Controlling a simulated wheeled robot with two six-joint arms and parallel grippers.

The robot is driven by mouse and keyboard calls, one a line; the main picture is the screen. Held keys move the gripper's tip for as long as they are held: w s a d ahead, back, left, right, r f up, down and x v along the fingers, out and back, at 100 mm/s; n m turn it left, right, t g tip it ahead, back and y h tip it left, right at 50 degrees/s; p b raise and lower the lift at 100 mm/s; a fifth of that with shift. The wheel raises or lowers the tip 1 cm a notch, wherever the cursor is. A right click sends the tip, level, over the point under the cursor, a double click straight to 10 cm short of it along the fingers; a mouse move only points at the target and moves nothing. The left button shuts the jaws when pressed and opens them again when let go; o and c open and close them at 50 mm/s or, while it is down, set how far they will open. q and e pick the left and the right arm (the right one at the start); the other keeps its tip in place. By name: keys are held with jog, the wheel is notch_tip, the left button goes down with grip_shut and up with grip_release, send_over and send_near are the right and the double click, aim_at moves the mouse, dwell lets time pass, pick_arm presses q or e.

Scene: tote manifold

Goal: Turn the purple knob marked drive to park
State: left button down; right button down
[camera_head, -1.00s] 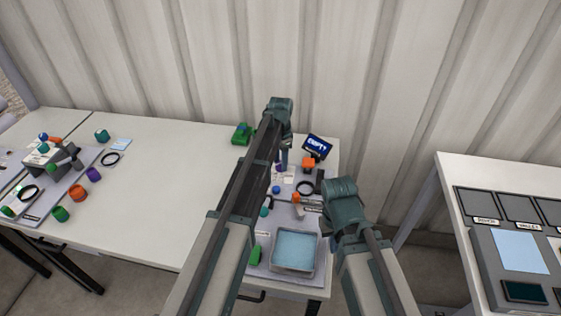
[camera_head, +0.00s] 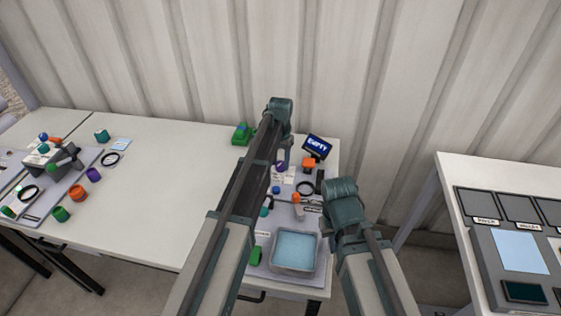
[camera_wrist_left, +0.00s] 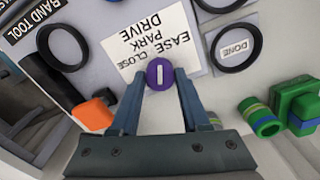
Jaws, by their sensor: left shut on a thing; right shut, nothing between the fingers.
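The purple knob (camera_wrist_left: 160,73) with a white line across its face sits at the edge of a white label card (camera_wrist_left: 150,35). The card reads DRIVE, PARK, EASE and CLOSE, upside down in the left wrist view. My left gripper (camera_wrist_left: 160,78) is shut on the knob, one finger on each side. The white line runs nearly straight up and down in that view. In the head view the knob (camera_head: 281,167) shows just below my left gripper (camera_head: 284,160). My right gripper (camera_head: 341,190) is shut and empty at the right of the panel; its fingertips are hard to see.
Around the knob are black rings (camera_wrist_left: 62,47), one marked DONE (camera_wrist_left: 235,48), an orange block (camera_wrist_left: 93,115) and green parts (camera_wrist_left: 295,108). An EMPTY screen (camera_head: 317,146) stands behind, a blue tray (camera_head: 296,250) in front. The left table (camera_head: 165,185) has free room.

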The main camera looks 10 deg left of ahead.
aim_at(280, 163)
pick_arm(q)
jog(key=shift+n, duration=2.2)
jog(key=shift+c, duration=1.9)
grip_release()
notch_tip(280, 163, up, 14)
jog(key=p, duration=1.3)
jog(key=shift+p, duration=0.4)
pick_arm(e)
notch_tip(280, 163, up, 14)
pick_arm(q)
jog(key=shift+f, duration=0.1)
pick_arm(e)
jog(key=shift+f, duration=0.15)
